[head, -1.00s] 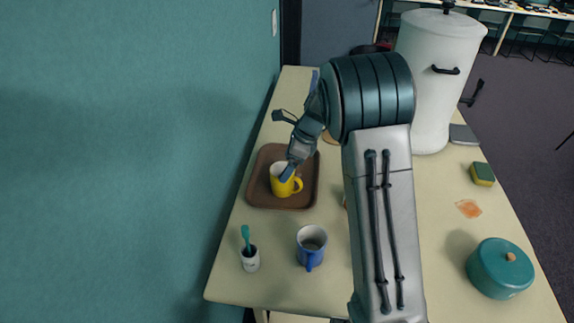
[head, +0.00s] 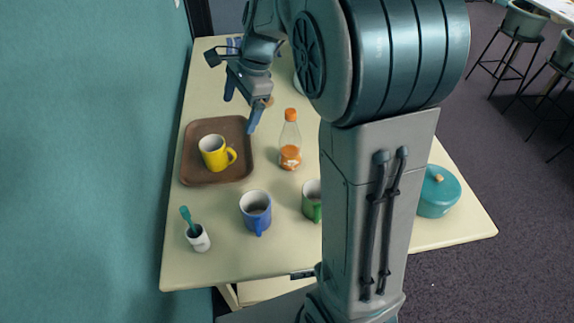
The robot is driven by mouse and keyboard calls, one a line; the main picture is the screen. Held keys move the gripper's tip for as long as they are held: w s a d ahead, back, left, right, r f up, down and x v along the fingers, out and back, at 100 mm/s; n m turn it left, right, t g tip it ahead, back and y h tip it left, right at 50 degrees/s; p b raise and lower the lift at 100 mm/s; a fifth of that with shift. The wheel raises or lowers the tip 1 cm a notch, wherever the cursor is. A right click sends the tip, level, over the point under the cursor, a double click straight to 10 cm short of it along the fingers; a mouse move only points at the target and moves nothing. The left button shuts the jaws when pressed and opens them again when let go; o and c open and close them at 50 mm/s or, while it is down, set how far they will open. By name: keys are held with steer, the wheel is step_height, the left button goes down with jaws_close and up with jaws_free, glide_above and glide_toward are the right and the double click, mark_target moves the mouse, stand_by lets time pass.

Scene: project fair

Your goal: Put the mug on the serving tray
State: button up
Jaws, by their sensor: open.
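A yellow mug (head: 212,152) stands upright on the brown serving tray (head: 190,180), with its handle to the right. A blue mug (head: 255,208) stands on the table in front of the tray. A green mug (head: 311,197) stands to the right of the blue one, partly behind my arm. My gripper (head: 241,108) is open and empty, above and behind the tray's far right corner. It is apart from every mug.
An orange-capped bottle (head: 290,145) stands right of the tray. A white cup with a teal brush (head: 197,237) stands near the front left. A teal pot (head: 437,193) stands at the right. The teal wall (head: 80,160) borders the table's left side.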

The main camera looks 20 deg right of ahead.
steer(key=s+d+n+t+h, duration=0.1)
steer(key=s+d+n, duration=0.1)
steer(key=s+n, duration=0.5)
steer(key=s+d+f+n+t+h, duration=0.1)
steer(key=s+d+n+h, duration=0.1)
steer(key=s+n, duration=0.6)
steer(key=shift+s+d+f+h, duration=0.15)
steer(key=shift+s+d+h, duration=0.2)
steer(key=shift+s, duration=3.3)
